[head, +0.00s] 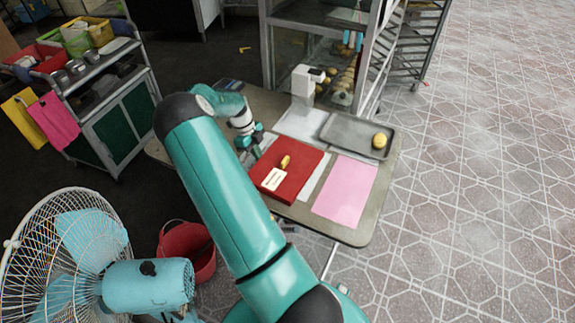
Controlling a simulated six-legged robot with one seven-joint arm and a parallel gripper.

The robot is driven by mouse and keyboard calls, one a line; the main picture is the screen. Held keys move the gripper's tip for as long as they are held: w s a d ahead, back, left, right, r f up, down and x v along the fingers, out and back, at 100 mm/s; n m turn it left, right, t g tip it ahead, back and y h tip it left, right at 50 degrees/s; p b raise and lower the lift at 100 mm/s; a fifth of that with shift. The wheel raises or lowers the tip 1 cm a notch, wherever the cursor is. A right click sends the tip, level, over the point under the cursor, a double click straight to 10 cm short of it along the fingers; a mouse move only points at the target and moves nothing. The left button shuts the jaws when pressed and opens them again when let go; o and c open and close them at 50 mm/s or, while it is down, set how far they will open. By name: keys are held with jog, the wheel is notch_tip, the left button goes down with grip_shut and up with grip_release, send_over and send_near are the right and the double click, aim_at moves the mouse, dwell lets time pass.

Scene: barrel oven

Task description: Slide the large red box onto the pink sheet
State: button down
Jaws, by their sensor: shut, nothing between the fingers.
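The large red box (304,169) lies flat on the table, with a small yellow item (285,161) and a pale label (273,179) on its top. The pink sheet (345,190) lies flat on the table just right of the box, with a pale strip between them. My gripper (257,153) is shut and empty at the box's far left side, close to its edge. I cannot tell whether it touches the box.
A grey tray (345,133) with a yellow bun (379,141) sits behind the sheet on the table (352,235). A white device (303,84) stands at the back. A fan (75,255) and red bucket (203,262) are at lower left. Open floor lies right.

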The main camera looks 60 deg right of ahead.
aim_at(297, 169)
jog(key=shift+s+d, duration=0.15)
jog(key=shift+s, duration=0.7)
jog(key=shift+s+d, duration=0.1)
jog(key=shift+s, duration=0.85)
jog(key=shift+s+d, duration=0.15)
jog(key=shift+s, duration=0.75)
jog(key=shift+s+d, duration=0.15)
jog(key=shift+s, duration=0.85)
jog(key=shift+s+d, duration=0.15)
jog(key=shift+s, duration=0.8)
jog(key=shift+s+d, duration=0.15)
jog(key=shift+s, duration=0.8)
jog(key=shift+s+d, duration=0.15)
jog(key=shift+s, duration=0.85)
jog(key=shift+s+d, duration=0.15)
jog(key=shift+s, duration=0.85)
